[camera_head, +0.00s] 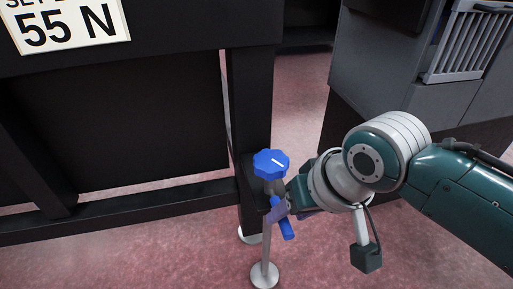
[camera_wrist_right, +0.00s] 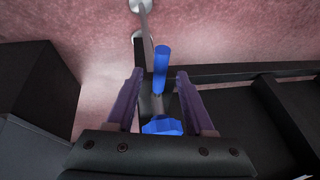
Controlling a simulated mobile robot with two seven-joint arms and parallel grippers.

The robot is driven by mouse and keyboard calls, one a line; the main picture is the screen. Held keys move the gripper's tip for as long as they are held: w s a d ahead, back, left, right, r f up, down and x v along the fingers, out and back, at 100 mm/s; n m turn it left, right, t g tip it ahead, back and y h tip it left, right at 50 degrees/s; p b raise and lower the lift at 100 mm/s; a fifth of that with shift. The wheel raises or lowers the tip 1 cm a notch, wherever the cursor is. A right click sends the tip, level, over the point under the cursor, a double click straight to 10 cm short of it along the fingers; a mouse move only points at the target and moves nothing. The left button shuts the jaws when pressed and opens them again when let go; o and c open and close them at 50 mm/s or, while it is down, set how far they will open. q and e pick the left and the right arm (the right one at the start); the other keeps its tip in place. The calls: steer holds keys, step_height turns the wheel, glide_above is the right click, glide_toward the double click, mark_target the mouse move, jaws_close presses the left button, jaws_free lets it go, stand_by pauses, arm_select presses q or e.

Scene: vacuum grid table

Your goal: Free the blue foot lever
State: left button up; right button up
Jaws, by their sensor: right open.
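The blue foot lever (camera_head: 287,229) sticks out low beside the black table leg. In the right wrist view the lever (camera_wrist_right: 161,66) shows between the two purple fingers, with a gap on each side. A blue faceted knob (camera_head: 271,163) with a white mark sits just above the lever; it also shows in the wrist view (camera_wrist_right: 162,127), low between the fingers. My right gripper (camera_head: 279,208) is open at the lever, coming in from the right. Whether a finger touches the lever cannot be told. My left gripper is not in view.
A black table leg (camera_head: 250,100) stands right behind the knob. A thin post with a round metal foot (camera_head: 264,275) stands on the reddish floor below. A grey cabinet (camera_head: 375,60) stands at the back right. A sign reading "55 N" (camera_head: 70,24) is at the upper left.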

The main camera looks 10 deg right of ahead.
steer(key=shift+w+a+f, duration=0.15)
steer(key=shift+w+f, duration=0.05)
steer(key=shift+f, duration=0.35)
jaws_close()
stand_by(1.1)
